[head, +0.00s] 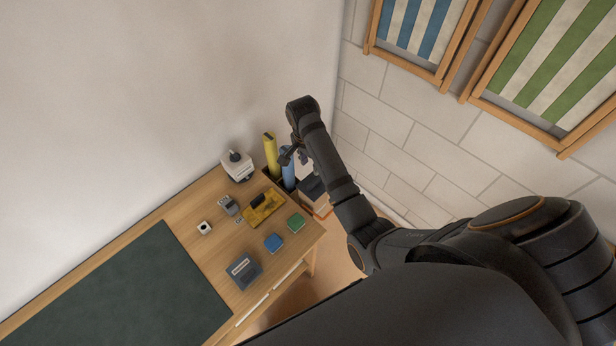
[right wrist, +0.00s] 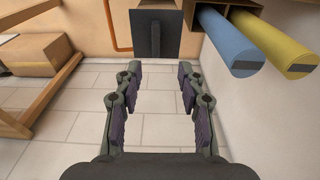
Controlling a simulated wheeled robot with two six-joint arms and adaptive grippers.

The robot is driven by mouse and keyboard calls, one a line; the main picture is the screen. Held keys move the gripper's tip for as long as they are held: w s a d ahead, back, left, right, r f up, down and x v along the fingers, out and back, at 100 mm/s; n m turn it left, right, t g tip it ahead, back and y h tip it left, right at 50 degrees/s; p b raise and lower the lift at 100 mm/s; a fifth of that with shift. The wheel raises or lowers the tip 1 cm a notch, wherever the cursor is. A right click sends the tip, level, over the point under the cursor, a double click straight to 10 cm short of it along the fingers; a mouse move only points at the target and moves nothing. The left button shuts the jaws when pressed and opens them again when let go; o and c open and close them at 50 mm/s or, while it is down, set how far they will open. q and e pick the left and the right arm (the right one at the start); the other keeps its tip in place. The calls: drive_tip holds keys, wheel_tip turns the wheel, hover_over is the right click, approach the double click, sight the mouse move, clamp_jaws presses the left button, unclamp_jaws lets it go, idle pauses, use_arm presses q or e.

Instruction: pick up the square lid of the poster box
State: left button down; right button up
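A dark square lid with a raised strip down its middle (right wrist: 155,35) is at the top of the right wrist view, beyond my fingertips. In the head view a dark square top (head: 312,188), partly hidden by my right arm, looks like the same lid. My right gripper (right wrist: 158,78) is open and empty, with floor tiles showing between its fingers; it also shows in the head view (head: 293,157), close to the blue roll. The fingers are apart from the lid. My left gripper is not in view.
A blue roll (right wrist: 228,43) and a yellow roll (right wrist: 270,43) stand in an open brown box beside the lid. A wooden desk (head: 185,205) holds a dark green mat and several small items. A cardboard box (right wrist: 35,53) sits on a wooden shelf at left.

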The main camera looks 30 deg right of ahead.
sight(313, 182)
drive_tip(key=shift+s+d+f+p, duration=0.15)
drive_tip(key=shift+s+f+p, duration=0.15)
drive_tip(key=shift+s+f, duration=0.5)
drive_tip(key=f, duration=0.2)
drive_tip(key=shift+w+d+f, duration=0.15)
drive_tip(key=shift+w+f, duration=0.55)
drive_tip(key=shift+f, duration=0.15)
drive_tip(key=shift+s+f+p, duration=0.1)
drive_tip(key=shift+f+p, duration=0.2)
drive_tip(key=shift+p, duration=0.15)
drive_tip(key=f, duration=0.3)
drive_tip(key=shift+s+d+f+p, duration=0.1)
drive_tip(key=shift+d+f+p, duration=0.1)
drive_tip(key=shift+f+p, duration=0.15)
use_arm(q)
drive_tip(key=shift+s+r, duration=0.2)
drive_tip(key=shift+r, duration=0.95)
use_arm(e)
drive_tip(key=shift+f, duration=0.3)
drive_tip(key=shift+r, duration=0.1)
clamp_jaws()
